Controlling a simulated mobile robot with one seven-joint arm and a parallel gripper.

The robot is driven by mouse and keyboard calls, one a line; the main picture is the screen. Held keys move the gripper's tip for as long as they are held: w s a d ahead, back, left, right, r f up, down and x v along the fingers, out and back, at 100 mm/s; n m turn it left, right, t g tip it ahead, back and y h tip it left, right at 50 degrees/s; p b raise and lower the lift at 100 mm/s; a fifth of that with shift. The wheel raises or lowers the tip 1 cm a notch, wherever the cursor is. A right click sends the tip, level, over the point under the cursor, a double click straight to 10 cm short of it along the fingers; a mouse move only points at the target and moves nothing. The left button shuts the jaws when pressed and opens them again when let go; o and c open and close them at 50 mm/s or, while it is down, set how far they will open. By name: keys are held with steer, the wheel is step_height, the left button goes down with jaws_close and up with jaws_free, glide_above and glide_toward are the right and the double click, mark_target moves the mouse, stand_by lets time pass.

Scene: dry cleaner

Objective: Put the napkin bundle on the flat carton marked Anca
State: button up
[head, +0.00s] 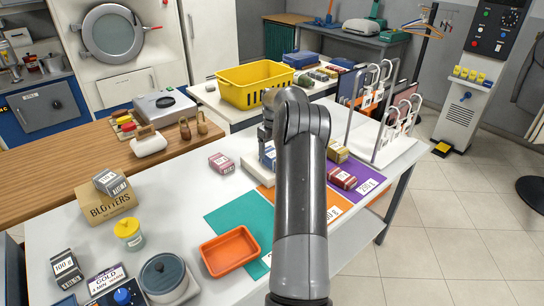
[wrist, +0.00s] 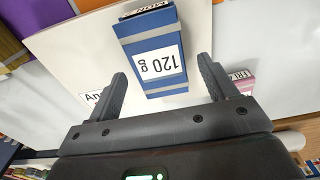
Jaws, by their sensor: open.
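A label beginning "An" shows at the carton's edge, partly hidden by my left finger. My gripper (wrist: 162,70) is open, with one finger on each side of the bundle's near end and visible gaps between. In the head view, the blue bundle (head: 268,156) and the carton (head: 252,172) are partly hidden behind my arm. The gripper's fingers are hard to make out there.
A pink bundle (head: 222,163) lies left of the carton, close to my right finger in the wrist view. An orange tray (head: 230,252), a teal mat (head: 225,219) and a yellow basket (head: 254,84) are nearby. White racks (head: 396,122) stand at the right.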

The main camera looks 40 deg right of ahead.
mark_target(273, 154)
step_height(273, 154, up, 8)
steer(key=s+a+r, duration=0.1)
steer(key=a+r, duration=0.9)
steer(key=a, duration=0.4)
steer(key=s+a+r+t, duration=0.1)
steer(key=s+a+r, duration=0.15)
steer(key=a, duration=0.25)
steer(key=s+a+r+h, duration=0.1)
steer(key=s+a+r, duration=0.15)
steer(key=a, duration=0.25)
steer(key=s+a+r+t, duration=0.1)
steer(key=s+a+r, duration=0.1)
steer(key=s+a, duration=0.2)
steer(key=s+a+f+t, duration=0.1)
steer(key=s+a, duration=0.4)
steer(key=s, duration=0.3)
steer(key=s+a+f+t, duration=0.1)
steer(key=s+a+f, duration=0.1)
steer(key=s+a, duration=0.3)
steer(key=s+a+f+t+y, duration=0.1)
steer(key=s+a+f, duration=0.1)
steer(key=s+a, duration=0.4)
steer(key=s, duration=0.5)
steer(key=shift+s+f, duration=0.25)
